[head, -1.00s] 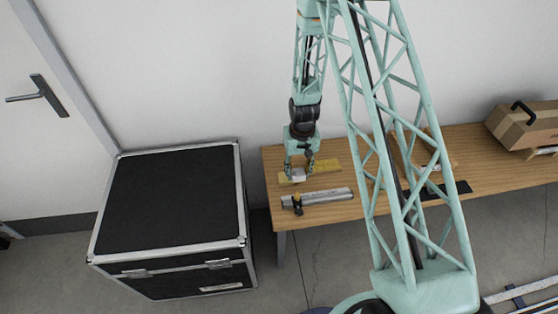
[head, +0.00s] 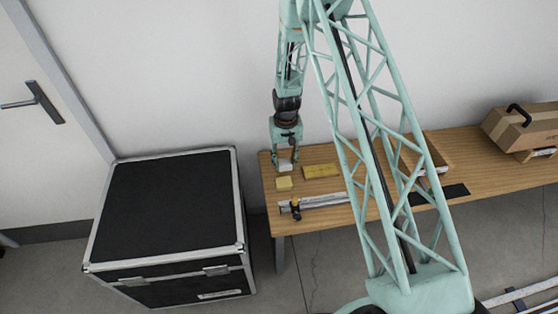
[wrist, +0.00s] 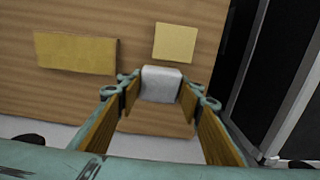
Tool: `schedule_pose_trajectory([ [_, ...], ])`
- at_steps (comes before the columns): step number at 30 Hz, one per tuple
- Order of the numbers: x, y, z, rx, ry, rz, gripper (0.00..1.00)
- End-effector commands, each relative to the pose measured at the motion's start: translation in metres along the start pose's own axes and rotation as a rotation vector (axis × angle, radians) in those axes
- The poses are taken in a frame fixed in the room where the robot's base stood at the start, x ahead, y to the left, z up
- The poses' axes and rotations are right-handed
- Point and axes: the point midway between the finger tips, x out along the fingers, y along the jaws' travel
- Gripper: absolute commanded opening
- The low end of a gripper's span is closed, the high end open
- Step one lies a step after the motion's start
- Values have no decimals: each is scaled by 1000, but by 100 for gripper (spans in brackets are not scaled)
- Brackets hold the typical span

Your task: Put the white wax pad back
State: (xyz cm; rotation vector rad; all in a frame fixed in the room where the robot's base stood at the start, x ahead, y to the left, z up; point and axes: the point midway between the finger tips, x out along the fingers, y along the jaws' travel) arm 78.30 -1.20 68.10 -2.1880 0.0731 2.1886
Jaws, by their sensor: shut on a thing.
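The white wax pad (head: 286,166) is between the fingertips of my gripper (head: 284,161), over the left end of the wooden table. In the wrist view the pad (wrist: 161,78) sits between the two wood-faced fingers of my gripper (wrist: 160,90), which is shut on it. The pad appears to be over the table near its edge; whether it touches the tabletop I cannot tell. A small yellow square pad (head: 284,183) lies close by, and it also shows in the wrist view (wrist: 175,42). A longer yellow pad (head: 320,171) lies to the right, also in the wrist view (wrist: 75,53).
A silver rail tool (head: 320,202) lies along the table's (head: 290,222) front edge. A black strip (head: 440,193) and a cardboard-coloured case (head: 522,125) are farther right. A large black flight case (head: 170,205) stands left of the table, with a gap between.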

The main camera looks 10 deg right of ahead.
Motion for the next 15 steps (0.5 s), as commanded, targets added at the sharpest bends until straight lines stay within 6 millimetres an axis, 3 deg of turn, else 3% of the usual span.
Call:
schedule_pose_trajectory([
  [7, 4, -10, -38, 1, 2, 0, 24],
  [15, 6, -16, -57, 1, -1, 0, 24],
])
